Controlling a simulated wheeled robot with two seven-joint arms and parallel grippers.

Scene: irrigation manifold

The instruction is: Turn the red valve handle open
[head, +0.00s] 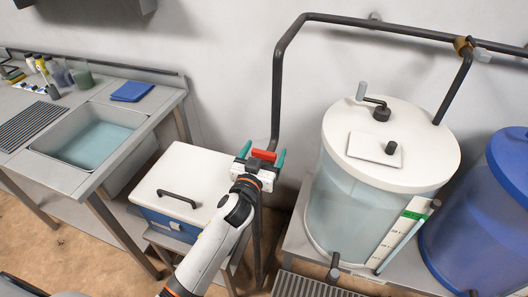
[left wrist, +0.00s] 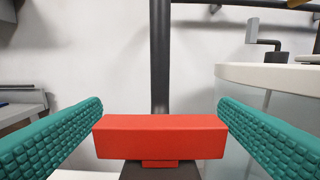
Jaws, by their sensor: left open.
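The red valve handle (head: 263,155) is a short red bar on the dark vertical pipe, beside the white-lidded tank. In the left wrist view the red handle (left wrist: 160,137) lies level across the picture, in front of the dark pipe (left wrist: 160,60). My left gripper (head: 260,160) is open, with one teal finger on each side of the handle. In the left wrist view the fingers of my left gripper (left wrist: 160,130) show gaps to both ends of the bar. The handle's lower mount is partly hidden. My right gripper is not in view.
A translucent tank with a white lid (head: 415,165) stands to the right, with a blue barrel (head: 475,235) beyond it. A blue and white cooler (head: 205,170) sits left of the handle. A sink counter (head: 160,108) is at far left.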

